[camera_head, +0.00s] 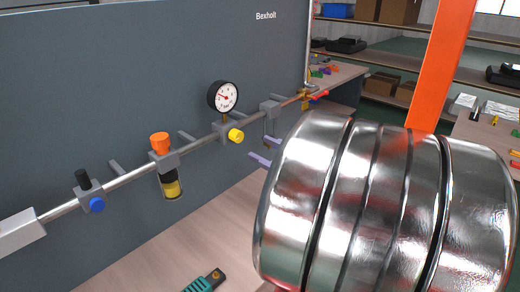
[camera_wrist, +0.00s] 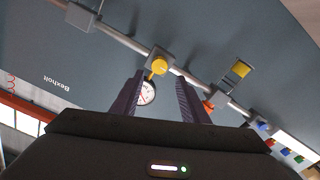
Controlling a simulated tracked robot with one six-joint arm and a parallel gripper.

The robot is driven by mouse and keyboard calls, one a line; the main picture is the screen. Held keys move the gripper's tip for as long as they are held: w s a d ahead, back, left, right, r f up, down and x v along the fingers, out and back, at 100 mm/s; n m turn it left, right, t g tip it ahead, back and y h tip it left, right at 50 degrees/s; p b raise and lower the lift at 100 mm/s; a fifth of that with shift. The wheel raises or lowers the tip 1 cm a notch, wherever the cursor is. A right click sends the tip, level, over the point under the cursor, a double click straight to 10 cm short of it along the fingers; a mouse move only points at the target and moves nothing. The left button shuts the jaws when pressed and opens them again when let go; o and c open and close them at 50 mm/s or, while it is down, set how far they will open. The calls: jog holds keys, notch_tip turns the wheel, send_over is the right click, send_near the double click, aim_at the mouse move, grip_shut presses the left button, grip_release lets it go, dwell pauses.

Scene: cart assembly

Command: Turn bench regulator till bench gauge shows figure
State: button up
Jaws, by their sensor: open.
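The bench gauge (camera_head: 223,97), a round white dial with a black rim and red needle, stands above the pipe; its figures are too small to read. Below it a yellow knob (camera_head: 236,135) sticks out of a grey block. Further left, an orange knob (camera_head: 160,141) tops a block with a yellow-filled bowl. I cannot tell which knob is the regulator. My gripper (camera_head: 265,151) is open, its purple fingertips apart and partly hidden behind my arm. In the wrist view my gripper (camera_wrist: 160,77) frames the yellow knob (camera_wrist: 160,65) and part of the gauge (camera_wrist: 147,92); contact is not visible.
The pipe (camera_head: 125,180) runs along a dark panel (camera_head: 90,75) above a wooden bench top (camera_head: 140,255). A blue knob (camera_head: 97,205) is at left and a red-handled valve (camera_head: 318,95) at right. A green-and-black item (camera_head: 205,282) lies at the front. Shelves stand behind.

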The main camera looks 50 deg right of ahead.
aim_at(240, 138)
jog(key=shift+w+a, duration=0.15)
jog(key=shift+w, duration=4.4)
jog(key=shift+c, duration=0.2)
jog(key=shift+s, duration=0.1)
jog(key=c, duration=0.6)
jog(key=shift+o, duration=0.2)
jog(key=n, duration=1)
jog(key=shift+f, duration=0.1)
jog(key=o, duration=0.3)
jog(key=shift+n, duration=0.4)
jog(key=o, duration=0.5)
